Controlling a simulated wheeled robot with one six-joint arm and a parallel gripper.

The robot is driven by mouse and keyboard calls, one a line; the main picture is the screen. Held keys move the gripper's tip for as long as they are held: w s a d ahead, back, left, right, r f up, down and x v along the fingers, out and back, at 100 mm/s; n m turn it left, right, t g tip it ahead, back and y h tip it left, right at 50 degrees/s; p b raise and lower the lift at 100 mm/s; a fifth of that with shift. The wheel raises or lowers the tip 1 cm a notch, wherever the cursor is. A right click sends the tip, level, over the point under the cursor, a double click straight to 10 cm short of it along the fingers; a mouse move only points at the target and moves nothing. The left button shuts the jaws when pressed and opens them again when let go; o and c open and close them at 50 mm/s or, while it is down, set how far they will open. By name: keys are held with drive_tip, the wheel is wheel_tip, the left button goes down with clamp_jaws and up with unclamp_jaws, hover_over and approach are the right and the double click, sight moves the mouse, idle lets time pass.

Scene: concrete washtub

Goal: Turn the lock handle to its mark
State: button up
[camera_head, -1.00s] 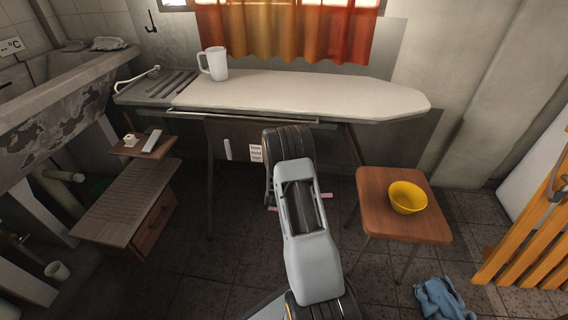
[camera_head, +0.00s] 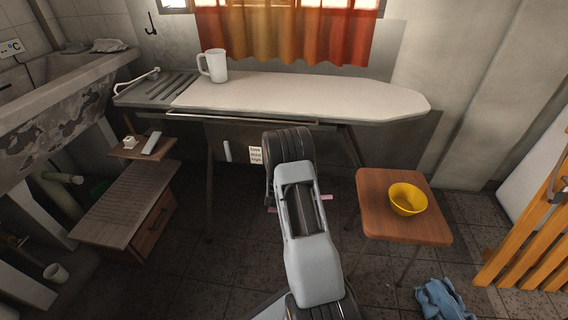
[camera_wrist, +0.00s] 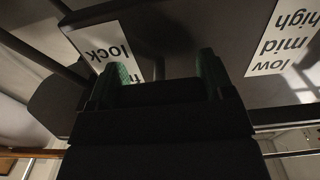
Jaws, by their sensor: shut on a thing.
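My gripper (camera_wrist: 162,76) shows in the wrist view with its two green-padded fingers apart and a dark part between them. I take this part to be the lock handle, which is too dark to make out clearly. My gripper is shut on it. A white card (camera_wrist: 102,44) reading "lock" sits behind the left finger, upside down, with a second word partly covered by that finger. The handle's angle to its mark cannot be told. In the head view my arm hides the gripper, the handle and the lock card.
A card reading low, mid, high (camera_wrist: 285,42) also shows in the head view (camera_head: 256,155), under the ironing board (camera_head: 310,94). A white mug (camera_head: 217,66) stands on the board. A stool (camera_head: 385,222) with a yellow bowl (camera_head: 408,199) stands right; a wooden cabinet (camera_head: 120,205) stands left.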

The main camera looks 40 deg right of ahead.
drive_tip(key=shift+n, duration=0.4)
drive_tip(key=n, duration=0.3)
drive_tip(key=shift+n+b, duration=0.35)
drive_tip(key=shift+n, duration=0.05)
drive_tip(key=n, duration=0.4)
drive_tip(key=shift+n, duration=0.3)
drive_tip(key=n, duration=0.4)
drive_tip(key=shift+n, duration=0.3)
drive_tip(key=shift+n+p, duration=0.3)
drive_tip(key=shift+n, duration=1.8)
drive_tip(key=o, duration=0.9)
